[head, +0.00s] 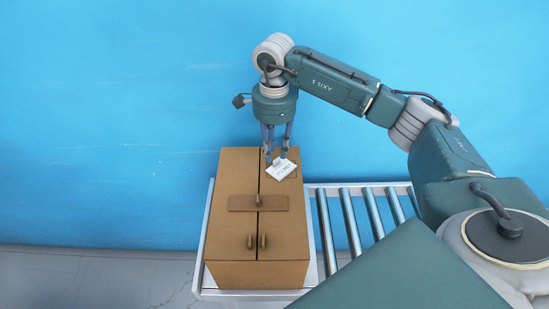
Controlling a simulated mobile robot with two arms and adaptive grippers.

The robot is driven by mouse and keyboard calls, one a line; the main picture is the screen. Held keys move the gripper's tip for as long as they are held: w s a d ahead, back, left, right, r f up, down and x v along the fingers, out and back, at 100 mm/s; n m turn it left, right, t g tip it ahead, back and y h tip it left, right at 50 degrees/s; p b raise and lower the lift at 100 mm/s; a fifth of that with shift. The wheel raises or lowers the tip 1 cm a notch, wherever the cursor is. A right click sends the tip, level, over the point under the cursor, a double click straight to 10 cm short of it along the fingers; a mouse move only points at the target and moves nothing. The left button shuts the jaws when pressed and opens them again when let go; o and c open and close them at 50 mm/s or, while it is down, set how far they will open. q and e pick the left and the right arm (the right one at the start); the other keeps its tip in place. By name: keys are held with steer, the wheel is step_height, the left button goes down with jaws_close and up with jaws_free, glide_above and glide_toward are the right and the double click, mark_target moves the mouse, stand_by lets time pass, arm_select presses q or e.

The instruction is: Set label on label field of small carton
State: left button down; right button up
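The small carton (230,238) is a brown box standing on the roller conveyor, with a dark seam down its top. The label (282,171) is white with dark print and is turned at an angle over the far right of the carton's top. A thin dark outline of the label field (293,177) shows partly beside and under it. My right gripper (276,157) points down at the label's far edge, one finger on each side of it. I cannot tell whether the fingers grip the label or whether it touches the carton. My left gripper is not in view.
Bare conveyor rollers (349,221) lie to the right. A blue wall (110,120) stands behind.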

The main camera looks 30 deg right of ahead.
mark_target(274, 161)
step_height(274, 161, up, 9)
steer(key=b, duration=0.2)
steer(key=shift+f, duration=0.1)
stand_by(0.4)
